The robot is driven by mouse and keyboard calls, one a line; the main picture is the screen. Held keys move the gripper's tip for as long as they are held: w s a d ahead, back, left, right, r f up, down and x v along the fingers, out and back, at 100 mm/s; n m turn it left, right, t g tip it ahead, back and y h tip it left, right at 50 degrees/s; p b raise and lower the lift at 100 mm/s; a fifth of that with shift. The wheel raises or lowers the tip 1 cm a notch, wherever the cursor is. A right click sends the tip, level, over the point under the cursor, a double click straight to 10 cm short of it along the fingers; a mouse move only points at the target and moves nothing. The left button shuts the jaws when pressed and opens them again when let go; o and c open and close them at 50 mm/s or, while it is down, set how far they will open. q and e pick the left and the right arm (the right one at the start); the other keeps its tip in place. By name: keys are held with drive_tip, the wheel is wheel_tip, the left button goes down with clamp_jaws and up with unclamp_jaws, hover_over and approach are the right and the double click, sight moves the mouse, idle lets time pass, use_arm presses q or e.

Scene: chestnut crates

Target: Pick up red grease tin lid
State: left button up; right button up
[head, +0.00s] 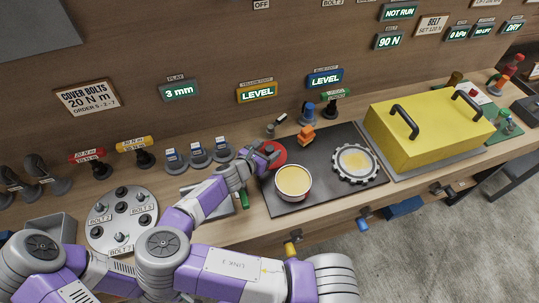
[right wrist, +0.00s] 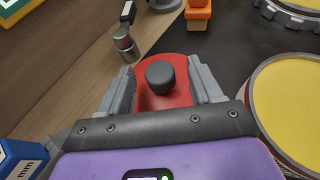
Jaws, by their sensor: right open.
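The red grease tin lid (head: 278,153) lies on the dark mat, behind and left of the open grease tin (head: 293,182) with its yellow fill. My right gripper (head: 262,158) is at the lid and covers part of it in the head view. In the right wrist view the lid (right wrist: 178,63) and its dark round knob (right wrist: 160,76) sit between the two spread fingers of the right gripper (right wrist: 162,82). The fingers are open, one on each side of the knob; I cannot tell whether they touch the lid. My left gripper is out of view.
An orange block (head: 305,136) and a small grey cylinder (head: 270,130) stand behind the lid. A toothed gear ring (head: 373,176) lies right of the tin. A yellow cover (head: 425,135) with dark handles stands further right. Blue-labelled gauges (head: 197,155) stand left.

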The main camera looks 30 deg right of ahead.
drive_tip(key=shift+x, duration=1.1)
drive_tip(key=shift+a, duration=0.1)
drive_tip(key=c, duration=1.1)
drive_tip(key=shift+o, duration=0.2)
drive_tip(key=shift+r, duration=0.1)
